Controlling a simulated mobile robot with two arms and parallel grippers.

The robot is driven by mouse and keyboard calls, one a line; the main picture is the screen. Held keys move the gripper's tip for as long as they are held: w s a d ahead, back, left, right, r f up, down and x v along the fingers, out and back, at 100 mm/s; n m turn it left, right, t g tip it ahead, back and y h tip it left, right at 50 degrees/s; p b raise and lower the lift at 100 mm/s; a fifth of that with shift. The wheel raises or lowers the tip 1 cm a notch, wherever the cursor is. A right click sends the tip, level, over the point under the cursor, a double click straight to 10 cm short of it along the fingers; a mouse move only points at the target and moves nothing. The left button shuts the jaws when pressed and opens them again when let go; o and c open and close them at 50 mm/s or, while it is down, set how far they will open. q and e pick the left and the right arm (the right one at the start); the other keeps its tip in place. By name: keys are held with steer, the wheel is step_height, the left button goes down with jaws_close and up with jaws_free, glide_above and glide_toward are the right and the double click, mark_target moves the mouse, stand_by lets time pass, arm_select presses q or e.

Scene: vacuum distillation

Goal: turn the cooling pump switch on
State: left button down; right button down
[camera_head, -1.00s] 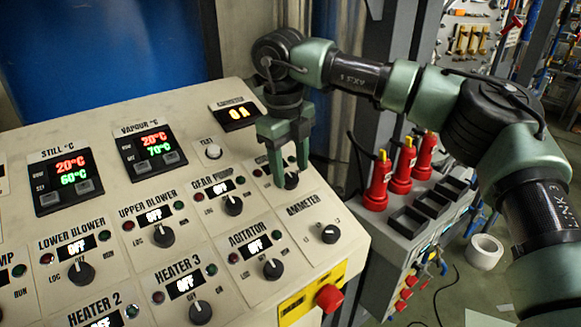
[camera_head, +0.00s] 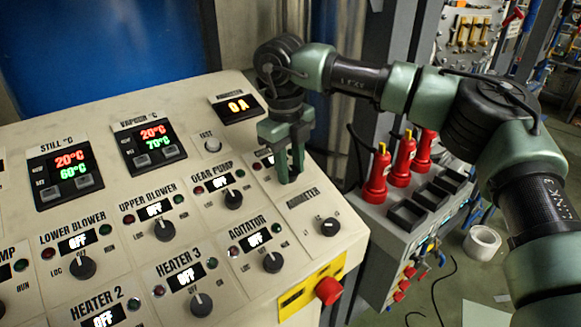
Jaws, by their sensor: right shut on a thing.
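The control panel (camera_head: 110,215) carries several labelled rotary switches. My right gripper (camera_head: 291,175) comes down at the panel's upper right, between the gear pump switch (camera_head: 233,199) and the ammeter knob (camera_head: 330,227). I cannot read that switch's name or state; the label of the cooling pump is not legible anywhere. My left gripper is not in view.
A red emergency button (camera_head: 328,291) on a yellow plate sits at the panel's lower right corner. Red plugs (camera_head: 404,160) stand on a grey box (camera_head: 380,222) right of the panel. A white tape roll (camera_head: 482,247) lies on the floor.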

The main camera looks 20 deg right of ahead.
steer(key=shift+f+m+y+b, duration=0.15)
steer(key=shift+m+y+b, duration=0.15)
steer(key=shift+m+b, duration=0.7)
steer(key=m+y+b, duration=0.1)
steer(key=m, duration=0.1)
steer(key=shift+w+d+m+g, duration=0.1)
steer(key=shift+d+m+g, duration=0.05)
steer(key=shift+m+g, duration=0.25)
steer(key=m+y+b, duration=0.1)
steer(key=m+b, duration=0.1)
steer(key=m, duration=0.1)
steer(key=shift+d+m+b, duration=0.1)
steer(key=shift+m+b, duration=0.2)
steer(key=shift+m, duration=0.1)
steer(key=shift+m+y+b, duration=0.5)
steer(key=shift+m+y, duration=0.1)
steer(key=shift+m, duration=0.5)
steer(key=shift+r, duration=0.2)
steer(key=c, duration=1)
jaws_free()
steer(key=shift+c, duration=0.2)
